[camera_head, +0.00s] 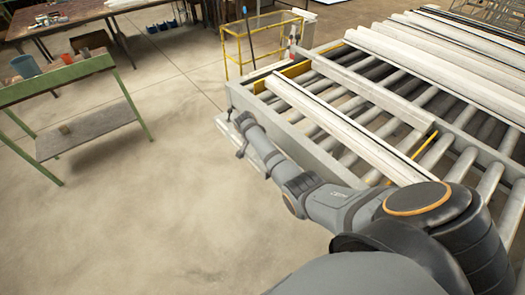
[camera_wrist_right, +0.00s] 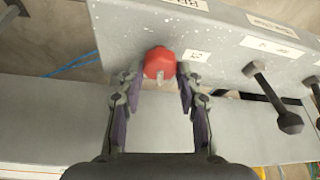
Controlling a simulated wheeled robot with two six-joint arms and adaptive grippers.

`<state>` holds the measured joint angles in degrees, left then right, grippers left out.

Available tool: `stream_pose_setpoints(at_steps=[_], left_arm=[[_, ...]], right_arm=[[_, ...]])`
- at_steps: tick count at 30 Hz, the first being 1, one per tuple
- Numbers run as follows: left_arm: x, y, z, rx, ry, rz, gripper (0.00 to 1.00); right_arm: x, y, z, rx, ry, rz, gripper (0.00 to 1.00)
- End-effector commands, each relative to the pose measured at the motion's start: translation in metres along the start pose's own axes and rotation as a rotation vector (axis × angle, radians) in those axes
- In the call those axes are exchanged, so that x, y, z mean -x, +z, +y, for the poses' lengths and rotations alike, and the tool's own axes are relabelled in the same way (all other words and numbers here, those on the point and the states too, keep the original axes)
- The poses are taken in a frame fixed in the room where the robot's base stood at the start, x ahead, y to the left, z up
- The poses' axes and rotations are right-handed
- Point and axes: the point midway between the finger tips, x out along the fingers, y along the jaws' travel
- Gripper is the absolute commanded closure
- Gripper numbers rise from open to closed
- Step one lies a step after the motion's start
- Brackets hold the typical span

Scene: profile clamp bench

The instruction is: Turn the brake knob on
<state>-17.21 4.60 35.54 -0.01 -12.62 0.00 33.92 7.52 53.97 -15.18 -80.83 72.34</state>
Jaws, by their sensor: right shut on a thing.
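The red knob (camera_wrist_right: 158,64) sits on the grey panel (camera_wrist_right: 225,45) of the bench in the right wrist view, with a small pale mark at its lower middle. My right gripper (camera_wrist_right: 159,72) has one fingertip on each side of the knob and is shut on it. In the head view my right arm reaches to the near left corner of the roller bench (camera_head: 232,93); the knob cannot be made out there. My left gripper is not in view.
A black lever (camera_wrist_right: 272,97) sticks out from the panel right of the knob, beside white labels (camera_wrist_right: 272,45). Long pale profiles (camera_head: 345,127) lie on the rollers. A green-framed stand (camera_head: 85,140) is at the left; the floor between is clear.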

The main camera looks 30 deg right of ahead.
Motion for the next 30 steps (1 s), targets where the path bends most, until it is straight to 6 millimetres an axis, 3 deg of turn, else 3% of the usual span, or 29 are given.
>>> stream_pose_setpoints(at_steps=[12, 29, 30], left_arm=[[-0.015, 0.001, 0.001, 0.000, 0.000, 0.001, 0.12], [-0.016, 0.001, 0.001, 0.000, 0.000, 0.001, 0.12], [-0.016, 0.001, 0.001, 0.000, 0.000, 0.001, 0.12]], right_arm=[[0.000, -0.001, -0.002, -0.167, 0.066, 0.001, 0.96], [0.001, -0.001, -0.002, -0.191, 0.076, 0.001, 0.96], [0.001, -0.001, -0.002, -0.191, 0.076, 0.001, 0.60]])
